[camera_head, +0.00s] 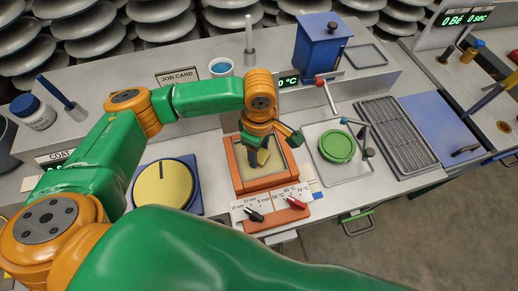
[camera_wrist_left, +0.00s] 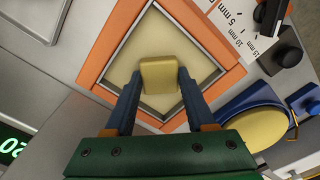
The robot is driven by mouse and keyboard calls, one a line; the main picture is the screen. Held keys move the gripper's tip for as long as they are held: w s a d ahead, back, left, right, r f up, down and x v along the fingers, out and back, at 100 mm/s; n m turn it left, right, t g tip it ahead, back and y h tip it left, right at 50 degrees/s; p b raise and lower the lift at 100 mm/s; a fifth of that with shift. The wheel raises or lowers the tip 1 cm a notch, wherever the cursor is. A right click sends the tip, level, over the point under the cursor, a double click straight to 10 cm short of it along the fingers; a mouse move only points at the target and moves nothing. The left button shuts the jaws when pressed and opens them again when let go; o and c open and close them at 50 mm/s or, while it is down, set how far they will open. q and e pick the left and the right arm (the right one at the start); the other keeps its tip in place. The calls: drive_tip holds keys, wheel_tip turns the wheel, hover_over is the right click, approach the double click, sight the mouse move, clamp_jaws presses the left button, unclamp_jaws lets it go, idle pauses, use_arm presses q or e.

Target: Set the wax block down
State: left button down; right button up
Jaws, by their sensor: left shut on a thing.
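The wax block (camera_wrist_left: 160,74) is a pale yellow rounded block between the fingertips of my left gripper (camera_wrist_left: 158,80). The gripper is shut on it. In the head view, my left gripper (camera_head: 256,148) reaches down over an orange-framed square tray (camera_head: 241,172), and the block (camera_head: 263,157) shows only partly beside the fingers. The tray, with its cream inner surface, also shows behind the block in the wrist view (camera_wrist_left: 112,52). I cannot tell whether the block touches that surface. My right gripper is not in view.
A blue-based dial with a yellow disc (camera_head: 165,185) stands left of the tray. A scale card with black and red pointers (camera_head: 270,208) lies at its front. A green round piece (camera_head: 337,146), a grey rack (camera_head: 397,135) and a blue box (camera_head: 321,45) stand to the right.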

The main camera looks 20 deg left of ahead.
sight(260, 154)
use_arm(q)
drive_tip(key=shift+c, duration=1.2)
unclamp_jaws()
wheel_tip(260, 154, up, 12)
drive_tip(key=shift+d, duration=0.1)
